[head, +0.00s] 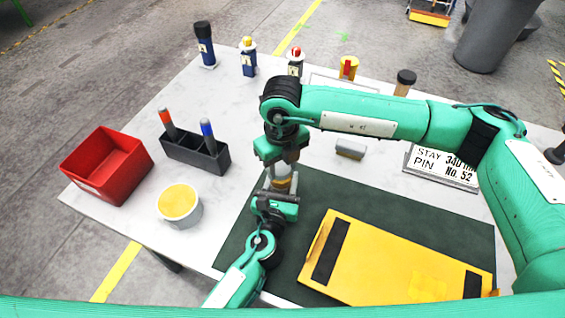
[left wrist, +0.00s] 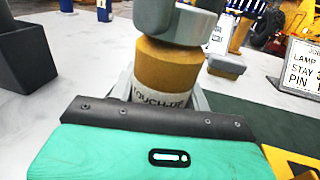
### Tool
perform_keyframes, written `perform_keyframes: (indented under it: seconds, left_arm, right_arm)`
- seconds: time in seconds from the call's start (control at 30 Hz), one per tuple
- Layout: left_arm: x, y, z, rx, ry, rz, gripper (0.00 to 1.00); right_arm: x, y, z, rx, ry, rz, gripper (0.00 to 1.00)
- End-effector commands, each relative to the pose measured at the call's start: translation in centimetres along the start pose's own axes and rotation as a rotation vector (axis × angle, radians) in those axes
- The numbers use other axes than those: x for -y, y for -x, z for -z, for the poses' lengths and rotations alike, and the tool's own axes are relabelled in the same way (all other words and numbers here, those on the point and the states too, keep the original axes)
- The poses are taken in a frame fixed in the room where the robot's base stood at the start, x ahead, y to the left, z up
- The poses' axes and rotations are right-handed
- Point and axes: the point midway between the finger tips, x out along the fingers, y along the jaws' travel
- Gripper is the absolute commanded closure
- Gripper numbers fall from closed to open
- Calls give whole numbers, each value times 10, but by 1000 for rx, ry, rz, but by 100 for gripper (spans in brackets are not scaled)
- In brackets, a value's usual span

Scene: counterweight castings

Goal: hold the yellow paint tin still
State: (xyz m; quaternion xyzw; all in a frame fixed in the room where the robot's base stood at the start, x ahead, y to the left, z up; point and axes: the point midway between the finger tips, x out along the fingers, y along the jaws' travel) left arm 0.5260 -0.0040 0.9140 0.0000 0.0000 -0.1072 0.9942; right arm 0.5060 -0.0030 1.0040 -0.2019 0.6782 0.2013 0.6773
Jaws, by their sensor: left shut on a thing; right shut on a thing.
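The yellow paint tin (head: 282,184) is upright near the back left corner of the dark mat. In the left wrist view the tin (left wrist: 168,70) is ochre with a pale band lettered "TOUCH-UP". My left gripper (head: 276,192) is shut on its body, one finger on each side. A pale grey cap-like part (left wrist: 176,22) sits on top of the tin. My right gripper (head: 281,164) comes down from above and is shut on this part. The fingers hide much of the tin in the head view, and its base is hidden.
A dark mat (head: 238,245) carries a yellow panel (head: 385,262) at front right. A white tub of yellow stuff (head: 179,203), a black holder (head: 196,153) and a red bin (head: 107,165) stand left. A sign (head: 445,165) and grey block (head: 350,149) are right. Several bottles stand behind.

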Motion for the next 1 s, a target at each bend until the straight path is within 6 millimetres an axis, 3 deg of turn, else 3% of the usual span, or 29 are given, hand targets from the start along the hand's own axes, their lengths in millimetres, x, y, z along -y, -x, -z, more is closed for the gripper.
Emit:
perform_keyframes:
  seconds: [1.0]
  left_arm:
    - [0, 0, 1, -3, -1, 0, 100]
  right_arm:
    - [-5, 0, -6, -1, -1727, -5, 78]
